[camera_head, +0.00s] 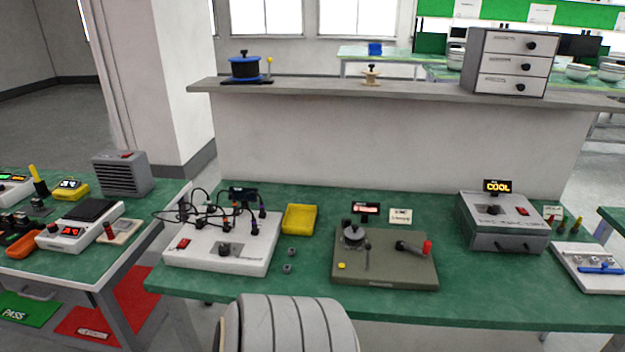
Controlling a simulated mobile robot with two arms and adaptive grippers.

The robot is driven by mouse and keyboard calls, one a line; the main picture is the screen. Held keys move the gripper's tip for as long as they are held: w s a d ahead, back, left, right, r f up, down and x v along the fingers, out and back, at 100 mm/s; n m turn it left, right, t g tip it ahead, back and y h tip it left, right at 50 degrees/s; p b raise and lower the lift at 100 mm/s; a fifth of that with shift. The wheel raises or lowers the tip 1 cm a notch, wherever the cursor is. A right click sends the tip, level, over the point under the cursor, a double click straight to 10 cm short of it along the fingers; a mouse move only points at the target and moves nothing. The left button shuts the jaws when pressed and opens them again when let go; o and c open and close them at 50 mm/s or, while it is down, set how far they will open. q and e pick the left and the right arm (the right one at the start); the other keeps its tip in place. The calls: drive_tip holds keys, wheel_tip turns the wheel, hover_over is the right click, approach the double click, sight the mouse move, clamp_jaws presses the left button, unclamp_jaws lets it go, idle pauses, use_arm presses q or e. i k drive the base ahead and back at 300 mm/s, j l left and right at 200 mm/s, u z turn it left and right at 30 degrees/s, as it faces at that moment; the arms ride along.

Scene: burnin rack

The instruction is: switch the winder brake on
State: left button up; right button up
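An olive-grey unit that looks like the winder (388,277) stands on the green bench, right of centre. On its top are a dark round spindle (355,232), a thin upright lever (367,258), a crank with a red handle (427,248) and a yellow button (341,266). A small lit display (366,208) stands behind it, its text too small to read. I cannot tell which part is the brake or how it is set. Neither of my grippers is in view.
A white unit with cables (218,256) and a yellow tray (300,219) stand left of the winder. A grey box under a "COOL" display (497,187) stands right. A shelf behind holds a blue-black spool (245,67) and drawers (512,62). The bench front before the winder is clear.

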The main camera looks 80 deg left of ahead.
sight(368, 246)
drive_tip(key=u, duration=2.1)
